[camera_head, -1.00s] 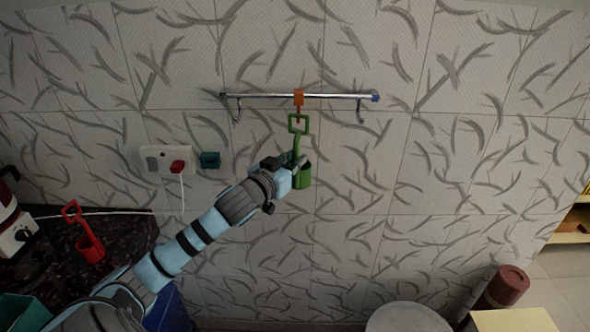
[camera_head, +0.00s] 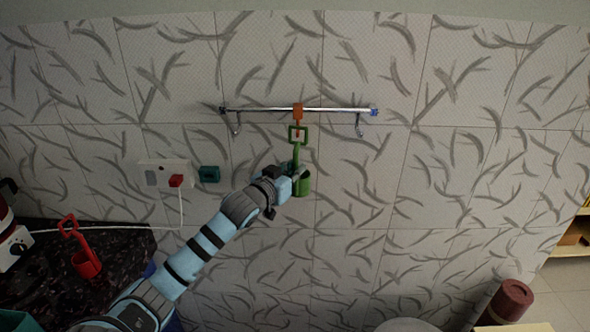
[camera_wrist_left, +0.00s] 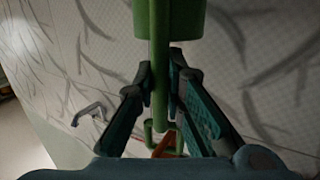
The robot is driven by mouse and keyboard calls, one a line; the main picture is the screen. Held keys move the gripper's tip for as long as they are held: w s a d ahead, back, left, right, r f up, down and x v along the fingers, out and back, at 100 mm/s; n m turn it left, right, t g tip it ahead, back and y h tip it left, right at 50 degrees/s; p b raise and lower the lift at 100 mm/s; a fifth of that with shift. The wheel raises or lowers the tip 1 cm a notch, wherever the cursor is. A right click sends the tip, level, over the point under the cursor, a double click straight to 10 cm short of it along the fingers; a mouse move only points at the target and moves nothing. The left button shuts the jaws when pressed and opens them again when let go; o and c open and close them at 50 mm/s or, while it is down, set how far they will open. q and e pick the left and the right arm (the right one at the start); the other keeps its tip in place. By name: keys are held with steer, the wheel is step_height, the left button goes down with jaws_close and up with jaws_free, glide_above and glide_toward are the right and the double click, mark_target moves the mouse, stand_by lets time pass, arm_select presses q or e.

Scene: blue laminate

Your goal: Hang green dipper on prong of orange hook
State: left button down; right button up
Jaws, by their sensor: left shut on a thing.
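The green dipper (camera_head: 303,184) hangs upright before the wall, its cup low and its square handle loop (camera_head: 297,135) on top. My left gripper (camera_head: 289,172) is shut on the dipper's handle, beside the cup. In the left wrist view the dipper's handle (camera_wrist_left: 160,65) runs between the two fingers (camera_wrist_left: 162,75), with the loop beyond. The orange hook (camera_head: 298,111) sits on the rail right above the loop; part of it also shows by the loop in the left wrist view (camera_wrist_left: 166,145). Whether the prong passes through the loop I cannot tell. My right gripper is not in view.
The metal rail (camera_head: 260,109) is fixed to the wall, with a bent hook near each end. A socket plate (camera_head: 154,177) with a red plug and a teal block (camera_head: 209,174) are left of the dipper. A red dipper (camera_head: 87,262) is on the dark counter (camera_head: 120,255).

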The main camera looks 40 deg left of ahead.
arm_select(q)
steer(key=c, duration=1.6)
jaws_free()
